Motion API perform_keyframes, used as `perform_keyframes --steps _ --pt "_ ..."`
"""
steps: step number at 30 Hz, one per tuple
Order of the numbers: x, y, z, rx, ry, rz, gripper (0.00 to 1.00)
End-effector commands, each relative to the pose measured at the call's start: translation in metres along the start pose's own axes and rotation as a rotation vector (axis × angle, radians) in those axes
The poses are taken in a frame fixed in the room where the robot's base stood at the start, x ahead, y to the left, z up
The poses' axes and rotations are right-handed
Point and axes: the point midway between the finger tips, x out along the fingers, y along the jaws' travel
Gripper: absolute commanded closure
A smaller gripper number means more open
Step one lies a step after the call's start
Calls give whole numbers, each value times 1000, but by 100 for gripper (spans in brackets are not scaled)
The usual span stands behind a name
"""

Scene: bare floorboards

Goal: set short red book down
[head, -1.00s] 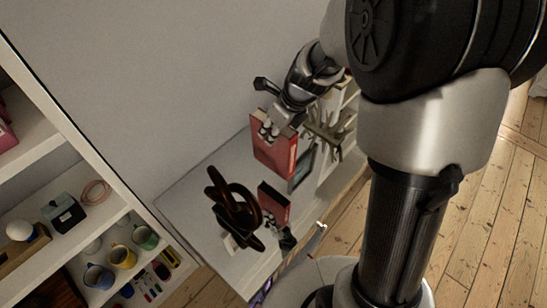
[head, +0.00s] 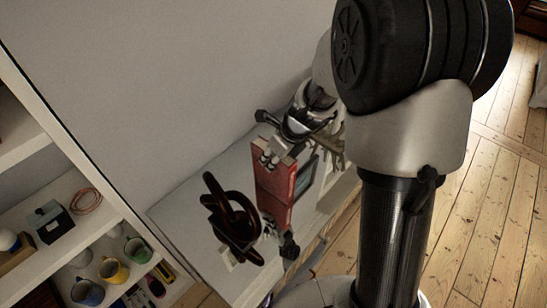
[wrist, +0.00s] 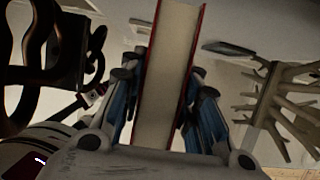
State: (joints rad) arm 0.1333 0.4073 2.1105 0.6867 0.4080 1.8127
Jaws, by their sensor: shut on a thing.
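My gripper (head: 274,160) is shut on a red book (head: 272,184), holding it upright by its top part above the white shelf top (head: 178,212). In the wrist view the gripper (wrist: 162,90) has a finger on each side of the book (wrist: 168,62), whose pale pages and red cover edges face the camera. A second red patch (head: 278,217) shows just below the held book, where another red book stood earlier; the two overlap in the picture. I cannot tell whether the held book's lower edge touches anything.
A dark brown looped ornament (head: 232,222) stands close left of the book. A small dark object (head: 289,246) is at the front edge. A pale branching ornament (wrist: 280,100) is on the right in the wrist view. A shelf with mugs (head: 112,270) is at the lower left.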

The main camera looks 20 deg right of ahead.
Motion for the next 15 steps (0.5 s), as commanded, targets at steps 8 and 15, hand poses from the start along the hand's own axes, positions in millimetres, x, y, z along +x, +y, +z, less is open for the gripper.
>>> perform_keyframes --steps 8,15 --pt "2 0 -1 0 0 0 59" --pt "2 0 -1 0 0 0 50"
